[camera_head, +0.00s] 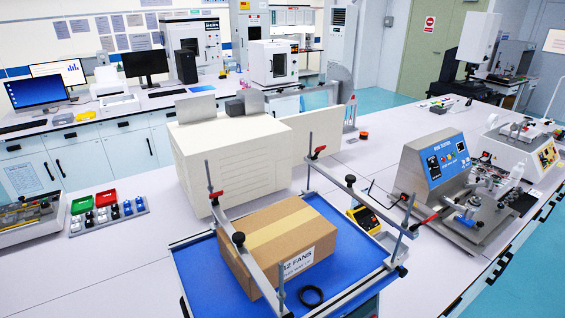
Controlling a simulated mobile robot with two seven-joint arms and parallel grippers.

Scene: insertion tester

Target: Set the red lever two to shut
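A grey tester with a blue front panel (442,160) stands on the bench at the right. A red-handled lever (429,217) sticks out at the front left of its metal base, low and slanting. I cannot read a number on the lever, nor tell its setting. Small red parts also show on the frame around the carton, one at the left post (216,194) and one at the back post (319,150). I cannot tell whether any of these is lever two. Neither of my grippers shows in this view.
A brown carton (270,238) lies on a blue platform (203,272) between metal bars and posts, left of the tester. A yellow meter (366,219) sits between them. Another machine (530,152) stands behind right.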

